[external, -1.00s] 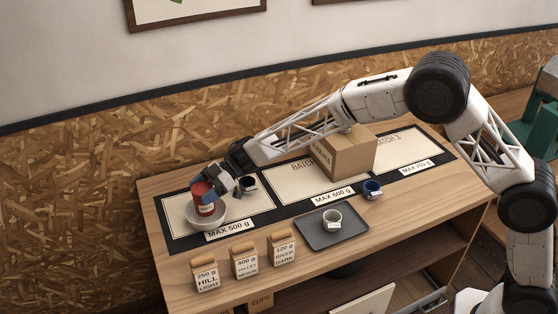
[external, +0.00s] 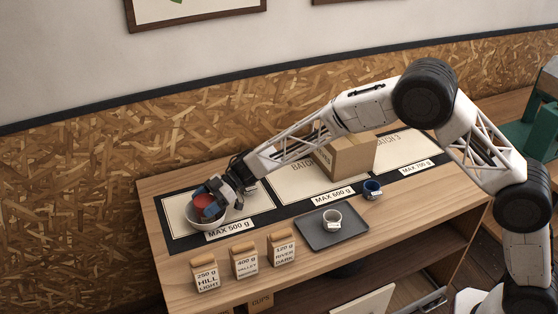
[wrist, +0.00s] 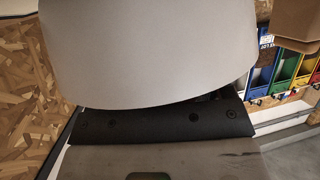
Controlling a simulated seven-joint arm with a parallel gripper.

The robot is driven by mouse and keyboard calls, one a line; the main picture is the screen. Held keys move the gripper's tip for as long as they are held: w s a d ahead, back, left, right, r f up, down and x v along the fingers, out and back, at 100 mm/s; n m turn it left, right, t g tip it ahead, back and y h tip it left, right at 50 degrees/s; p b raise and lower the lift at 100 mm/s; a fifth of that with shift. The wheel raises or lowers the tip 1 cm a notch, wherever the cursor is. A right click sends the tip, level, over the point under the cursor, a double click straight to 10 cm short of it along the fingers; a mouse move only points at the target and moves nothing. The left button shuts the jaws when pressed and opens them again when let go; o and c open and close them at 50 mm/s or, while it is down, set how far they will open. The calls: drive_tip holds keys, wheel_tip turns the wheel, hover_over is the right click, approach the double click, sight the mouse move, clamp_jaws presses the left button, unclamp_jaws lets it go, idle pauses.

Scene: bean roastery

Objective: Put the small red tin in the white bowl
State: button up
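The small red tin (external: 202,202) is low inside the white bowl (external: 190,219) at the left end of the table in the external view. My gripper (external: 209,205) reaches in from the right with its blue fingertips at the tin, and appears shut on it. A fingertip covers part of the tin, and the bowl's wall hides its lower part. I cannot see whether the tin touches the bowl's floor. The wrist view shows a large smooth pale grey surface that I cannot identify, and neither fingertips nor tin can be made out there.
A cardboard box (external: 350,157) stands beside my forearm. A dark blue cup (external: 372,188) stands to the right. A grey tray (external: 346,235) holds a pale cup (external: 332,219). Several labelled bags, including one marked Hill Light (external: 206,276), line the front edge.

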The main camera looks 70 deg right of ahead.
drive_tip(key=o, duration=0.4)
drive_tip(key=shift+r, duration=0.1)
drive_tip(key=shift+r, duration=0.1)
drive_tip(key=v, duration=1.2)
idle(0.5)
